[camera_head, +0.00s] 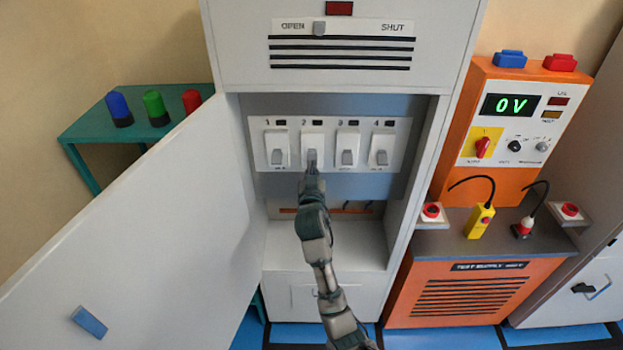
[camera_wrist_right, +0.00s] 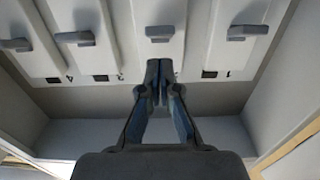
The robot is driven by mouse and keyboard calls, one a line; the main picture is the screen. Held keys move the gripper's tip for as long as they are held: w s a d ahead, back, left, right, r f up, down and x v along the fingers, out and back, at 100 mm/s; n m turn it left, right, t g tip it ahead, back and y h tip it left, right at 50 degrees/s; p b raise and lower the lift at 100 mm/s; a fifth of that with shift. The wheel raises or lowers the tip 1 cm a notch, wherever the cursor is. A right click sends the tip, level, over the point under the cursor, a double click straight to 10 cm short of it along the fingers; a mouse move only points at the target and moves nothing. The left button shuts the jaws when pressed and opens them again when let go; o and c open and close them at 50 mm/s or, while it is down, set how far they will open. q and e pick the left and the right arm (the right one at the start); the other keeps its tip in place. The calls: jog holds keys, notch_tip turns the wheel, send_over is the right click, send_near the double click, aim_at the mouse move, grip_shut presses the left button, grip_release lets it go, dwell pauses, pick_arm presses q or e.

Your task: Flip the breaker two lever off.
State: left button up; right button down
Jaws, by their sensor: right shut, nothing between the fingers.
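The breaker two (camera_head: 312,138) is a white switch unit in a row of four numbered breakers inside the open cabinet. In the head view its lever is largely hidden behind my right gripper (camera_head: 311,162), which reaches up from below in front of it. In the right wrist view the grey lever of breaker two (camera_wrist_right: 160,33) stands out just beyond the fingertips of my right gripper (camera_wrist_right: 160,72). The fingers are shut with nothing between them. A small gap seems to show between fingertips and lever; contact cannot be told. My left gripper is out of view.
Neighbouring levers one (camera_head: 277,157) and three (camera_head: 347,157) stand close on either side. The cabinet door (camera_head: 150,220) hangs open at the left; the cabinet's side wall (camera_head: 410,180) bounds the right. An orange test supply (camera_head: 455,290) stands further right.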

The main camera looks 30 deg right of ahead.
jog(key=v, duration=0.8)
jog(key=shift+s+a, duration=0.15)
jog(key=shift+f, duration=0.15)
